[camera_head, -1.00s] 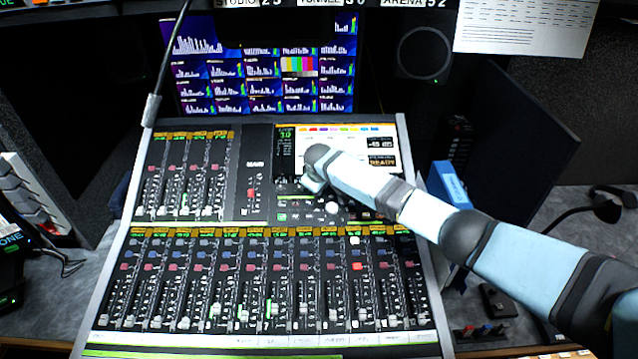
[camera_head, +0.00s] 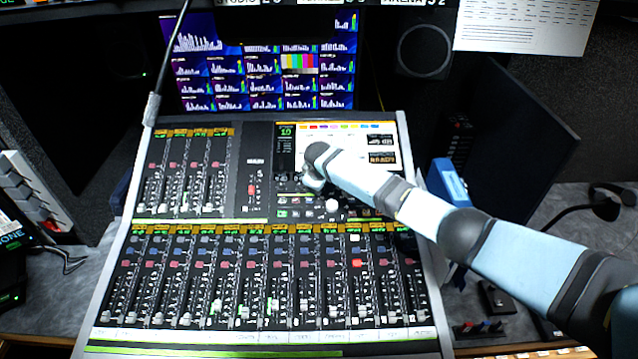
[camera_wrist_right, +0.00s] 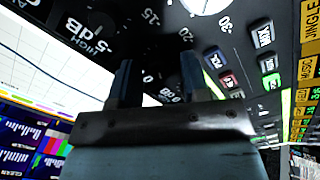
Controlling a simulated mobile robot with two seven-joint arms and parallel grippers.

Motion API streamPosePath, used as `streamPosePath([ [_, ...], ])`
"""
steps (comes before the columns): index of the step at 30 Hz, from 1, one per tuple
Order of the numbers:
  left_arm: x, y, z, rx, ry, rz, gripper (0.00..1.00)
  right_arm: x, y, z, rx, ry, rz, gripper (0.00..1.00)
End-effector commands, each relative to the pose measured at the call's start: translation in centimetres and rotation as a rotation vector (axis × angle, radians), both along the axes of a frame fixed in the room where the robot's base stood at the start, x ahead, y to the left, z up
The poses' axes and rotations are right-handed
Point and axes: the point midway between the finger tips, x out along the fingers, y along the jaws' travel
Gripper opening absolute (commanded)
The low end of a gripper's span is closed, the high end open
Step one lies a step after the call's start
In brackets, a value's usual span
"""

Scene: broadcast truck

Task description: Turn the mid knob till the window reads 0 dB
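The mixing console (camera_head: 257,190) fills the middle of the head view. Its small readout window (camera_head: 286,131) shows green digits that look like 1.0; they are blurred. My right gripper (camera_head: 312,186) is pointed down at the knob panel below the screen. In the right wrist view its two fingers (camera_wrist_right: 157,72) stand apart against the dark panel, beside dial marks and a "HIGH" label. The mid knob is hidden between the fingers; the changing readout fits a grip on it. My left gripper is not in view.
A pale round knob (camera_head: 331,205) sits close to the right of my gripper. Rows of faders (camera_head: 260,285) lie in front. The console screen (camera_head: 340,145) is behind my wrist, and a blue box (camera_head: 447,182) stands to the right of the console.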

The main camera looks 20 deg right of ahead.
Motion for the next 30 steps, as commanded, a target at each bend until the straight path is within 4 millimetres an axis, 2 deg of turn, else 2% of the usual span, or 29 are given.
streamPosePath([
  [9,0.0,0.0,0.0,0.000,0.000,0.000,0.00,0.0,0.0,0.1,0.000,0.000,0.000,0.46],
  [14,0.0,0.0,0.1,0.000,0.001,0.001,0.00,-0.5,0.2,1.4,0.001,-0.002,0.000,0.46],
  [17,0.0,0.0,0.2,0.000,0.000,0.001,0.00,-1.2,0.3,3.0,0.000,-0.002,0.001,0.46],
  [24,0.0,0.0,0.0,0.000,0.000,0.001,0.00,-3.3,1.0,8.2,0.001,-0.003,0.002,0.46],
  [30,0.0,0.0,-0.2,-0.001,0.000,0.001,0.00,-4.5,1.4,11.3,0.000,-0.001,0.000,0.46],
])
